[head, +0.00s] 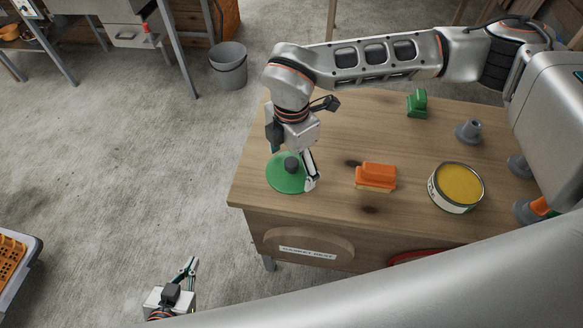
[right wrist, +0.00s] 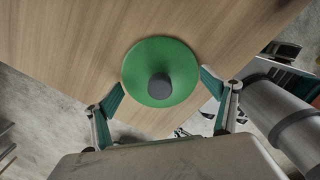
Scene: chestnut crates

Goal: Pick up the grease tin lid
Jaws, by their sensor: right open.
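The grease tin lid (head: 284,178) is a green disc with a dark grey knob, lying on the wooden bench near its left front corner. In the right wrist view the lid (right wrist: 172,60) shows with its knob between the fingers. My right gripper (head: 294,168) is over the lid with its fingers spread on either side of the knob; it also shows in the right wrist view (right wrist: 160,88), open and empty. The open grease tin (head: 456,188), filled with yellow grease, stands to the right on the bench. My left gripper (head: 188,272) is low at the left, off the bench, fingers apart.
An orange-topped brush (head: 376,176) lies between the lid and the tin. A green object (head: 417,103) and grey conical pieces (head: 469,131) stand further back. The bench (head: 300,215) has bare wood around the lid. A grey bucket (head: 229,66) stands on the floor behind.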

